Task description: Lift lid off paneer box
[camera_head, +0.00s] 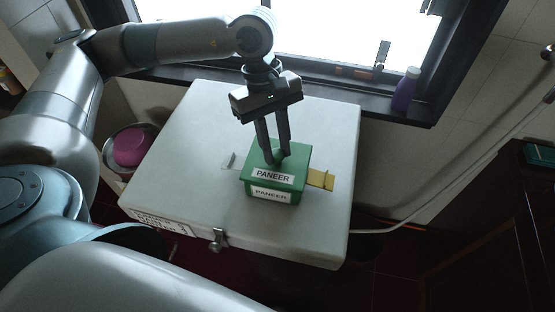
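The green paneer box (270,194) stands upright on top of a white chest, with white PANEER labels on its lid and front. Its green lid (297,160) sits on the box. My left gripper (277,159) reaches down from above, with its two dark fingers at the middle of the lid top. The fingertips are close together. Any knob between them is hidden, so I cannot tell whether they grip it. My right gripper is not in view.
The white chest (190,150) has clear room around the box. A yellow piece (321,180) lies at the box's right, and a small clear item (230,161) at its left. A purple bottle (405,89) stands on the windowsill. A pink bowl (130,147) is left of the chest.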

